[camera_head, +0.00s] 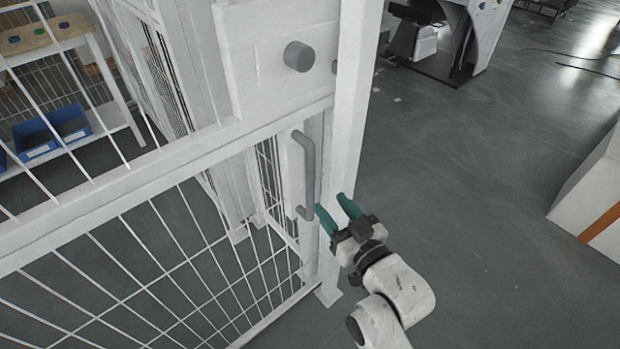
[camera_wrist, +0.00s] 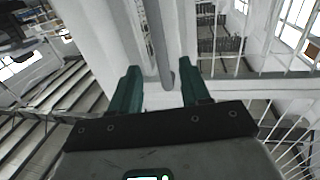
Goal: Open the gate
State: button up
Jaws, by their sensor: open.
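The gate (camera_head: 150,180) is a white frame with wire mesh, standing at the left and centre of the head view. Its grey bar handle (camera_head: 308,175) is upright near the white post (camera_head: 352,110). A round grey knob (camera_head: 299,56) sits on the white plate above the handle. My gripper (camera_head: 337,208) is open, its green fingers beside the lower end of the handle. In the wrist view the handle (camera_wrist: 158,45) runs down between the lines of my open fingers (camera_wrist: 160,82), its lower end just beyond the tips. Contact with the handle cannot be told.
Blue bins (camera_head: 52,135) sit on a shelf behind the mesh at the left. A white block with an orange stripe (camera_head: 595,195) stands at the right edge. Machinery (camera_head: 440,40) stands at the back. The grey floor (camera_head: 470,170) right of the post is open.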

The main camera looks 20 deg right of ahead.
aim_at(313, 181)
jog(key=w, duration=0.6)
jog(key=w+a, duration=0.1)
jog(key=w, duration=0.3)
jog(key=shift+w+a, duration=0.1)
jog(key=shift+c, duration=0.2)
grip_shut()
